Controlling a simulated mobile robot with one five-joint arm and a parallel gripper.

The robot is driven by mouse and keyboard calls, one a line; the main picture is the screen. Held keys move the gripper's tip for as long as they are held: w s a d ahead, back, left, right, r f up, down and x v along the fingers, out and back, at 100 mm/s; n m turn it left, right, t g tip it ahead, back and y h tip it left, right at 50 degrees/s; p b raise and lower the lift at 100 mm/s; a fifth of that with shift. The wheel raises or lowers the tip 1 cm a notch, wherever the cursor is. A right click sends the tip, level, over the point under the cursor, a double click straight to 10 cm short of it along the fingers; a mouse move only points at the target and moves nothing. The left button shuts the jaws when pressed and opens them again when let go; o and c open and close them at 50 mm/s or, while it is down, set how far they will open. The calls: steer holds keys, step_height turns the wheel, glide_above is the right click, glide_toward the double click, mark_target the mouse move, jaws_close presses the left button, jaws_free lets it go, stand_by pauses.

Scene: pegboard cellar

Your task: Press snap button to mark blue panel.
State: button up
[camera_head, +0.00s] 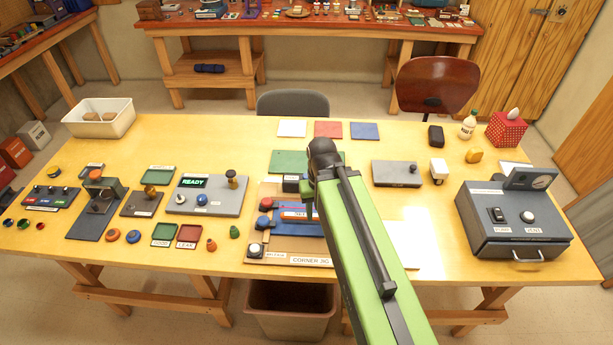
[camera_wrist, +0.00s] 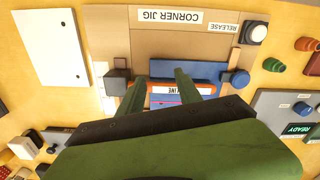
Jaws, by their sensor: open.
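A blue panel (camera_wrist: 205,70) lies in the corner jig (camera_wrist: 165,40), with an orange bar (camera_wrist: 207,89) across it. The bar's white label ends in "LINE"; the rest is hidden by a finger. In the head view, part of the panel shows at the jig's left (camera_head: 285,229). My gripper (camera_wrist: 161,75) is open and empty over the bar, with fingers apart; the head view shows it above the jig (camera_head: 309,205). I cannot tell whether it touches anything. No button labelled snap is readable; my gripper and arm hide part of the jig.
A pale button (camera_wrist: 256,33) labelled RELEASE sits at the jig's corner. A blue knob (camera_wrist: 240,77) and a dark block (camera_wrist: 117,82) flank the bar. A grey READY station (camera_head: 208,198) stands left; a gauge box (camera_head: 512,220) stands right. Loose white, red and blue panels (camera_head: 364,131) lie behind.

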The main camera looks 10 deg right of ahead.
jaws_close()
stand_by(1.5)
